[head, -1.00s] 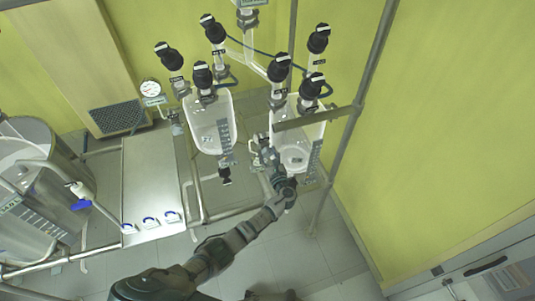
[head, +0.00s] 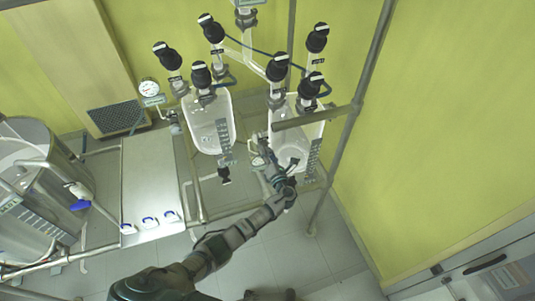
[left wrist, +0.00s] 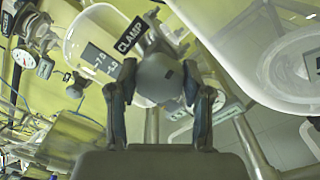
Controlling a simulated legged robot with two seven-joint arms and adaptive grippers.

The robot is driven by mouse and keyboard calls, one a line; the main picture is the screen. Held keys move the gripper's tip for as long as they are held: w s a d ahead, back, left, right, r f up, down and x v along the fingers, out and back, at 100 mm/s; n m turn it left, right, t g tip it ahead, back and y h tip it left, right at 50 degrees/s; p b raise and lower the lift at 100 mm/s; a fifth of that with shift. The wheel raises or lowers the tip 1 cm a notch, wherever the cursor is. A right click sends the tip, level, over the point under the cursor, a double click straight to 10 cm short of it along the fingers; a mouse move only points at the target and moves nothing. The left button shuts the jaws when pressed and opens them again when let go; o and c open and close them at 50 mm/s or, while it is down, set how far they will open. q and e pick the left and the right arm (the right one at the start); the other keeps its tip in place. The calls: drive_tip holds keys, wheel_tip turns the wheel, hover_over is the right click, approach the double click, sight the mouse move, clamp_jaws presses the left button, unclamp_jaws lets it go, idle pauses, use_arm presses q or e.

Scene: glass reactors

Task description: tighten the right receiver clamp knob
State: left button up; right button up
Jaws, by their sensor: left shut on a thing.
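The right receiver (head: 291,157) is a clear glass vessel on the rack in the head view. My left gripper (head: 266,152) reaches up to its left side, where the knob is too small to make out. In the left wrist view, a dark grey rounded clamp knob (left wrist: 158,72) sits between the two fingers of my left gripper (left wrist: 158,84), which are shut on it. A black "CLAMP" label (left wrist: 132,35) is just behind the knob. The knob's far side and stem are mostly hidden. My right gripper is not in view.
The left receiver (head: 207,122) hangs beside the right one. Black-capped valves (head: 278,68) stand above both. A grey rack post (head: 356,85) and a crossbar (head: 300,119) stand close to the right receiver. A steel table (head: 150,185) and a metal vessel (head: 40,150) are at left.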

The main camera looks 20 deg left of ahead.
use_arm(q)
drive_tip(key=shift+s+f+m, duration=0.15)
drive_tip(key=shift+f+m, duration=0.25)
drive_tip(key=shift+m, duration=0.5)
drive_tip(key=o, duration=1.2)
drive_tip(key=shift+c, duration=0.2)
drive_tip(key=shift+w, duration=0.2)
drive_tip(key=shift+r, duration=0.15)
drive_tip(key=shift+s, duration=0.1)
drive_tip(key=v, duration=1.2)
